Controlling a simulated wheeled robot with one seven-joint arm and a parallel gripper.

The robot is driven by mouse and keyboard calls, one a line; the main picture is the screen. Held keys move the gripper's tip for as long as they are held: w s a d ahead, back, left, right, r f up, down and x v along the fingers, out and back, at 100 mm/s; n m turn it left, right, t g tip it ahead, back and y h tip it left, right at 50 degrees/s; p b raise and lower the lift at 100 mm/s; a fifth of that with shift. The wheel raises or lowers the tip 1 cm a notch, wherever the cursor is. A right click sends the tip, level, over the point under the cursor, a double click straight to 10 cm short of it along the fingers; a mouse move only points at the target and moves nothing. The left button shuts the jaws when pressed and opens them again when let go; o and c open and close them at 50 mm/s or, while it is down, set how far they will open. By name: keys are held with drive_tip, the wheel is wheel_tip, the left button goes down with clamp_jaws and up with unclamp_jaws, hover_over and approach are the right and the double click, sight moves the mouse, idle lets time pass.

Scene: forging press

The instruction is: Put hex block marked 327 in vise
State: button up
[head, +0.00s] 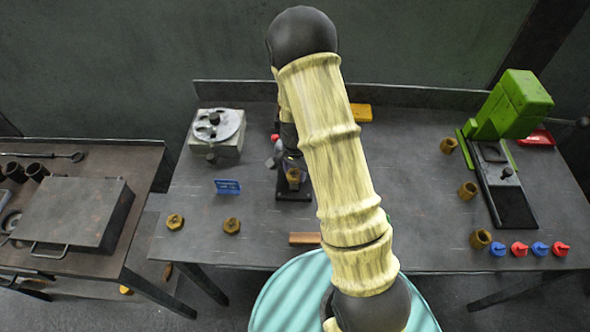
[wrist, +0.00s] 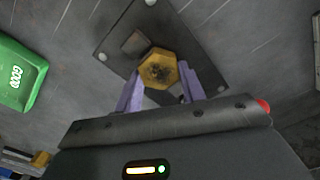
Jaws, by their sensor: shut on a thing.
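My gripper (wrist: 160,84) is shut on a brass hex block (wrist: 158,68), with a purple finger on each side of it. The block's face has dark marks that I cannot read as a number. Below it in the wrist view is a dark bolted plate (wrist: 119,29), likely the vise base; I cannot tell whether the block touches it. In the head view the held block (head: 293,174) is over a dark fixture (head: 284,190), partly hidden by my arm. Two other hex blocks (head: 175,221) (head: 231,225) lie on the bench to the left.
A blue sign (head: 228,187) stands left of the fixture. A grey device with a round plate (head: 217,125) is behind it. A green press (head: 514,103), brass cylinders and several red and blue pieces are at right. A green GOOD tray (wrist: 18,74) shows in the wrist view.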

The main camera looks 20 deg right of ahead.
drive_tip(key=shift+w+d+f, duration=0.1)
drive_tip(key=shift+f, duration=0.05)
drive_tip(key=o, duration=1.3)
drive_tip(key=shift+c, duration=0.2)
drive_tip(key=shift+r+p, duration=1.9)
drive_tip(key=shift+r, duration=0.6)
wheel_tip(320, 180, up, 3)
drive_tip(key=p, duration=0.2)
drive_tip(key=shift+p, duration=0.3)
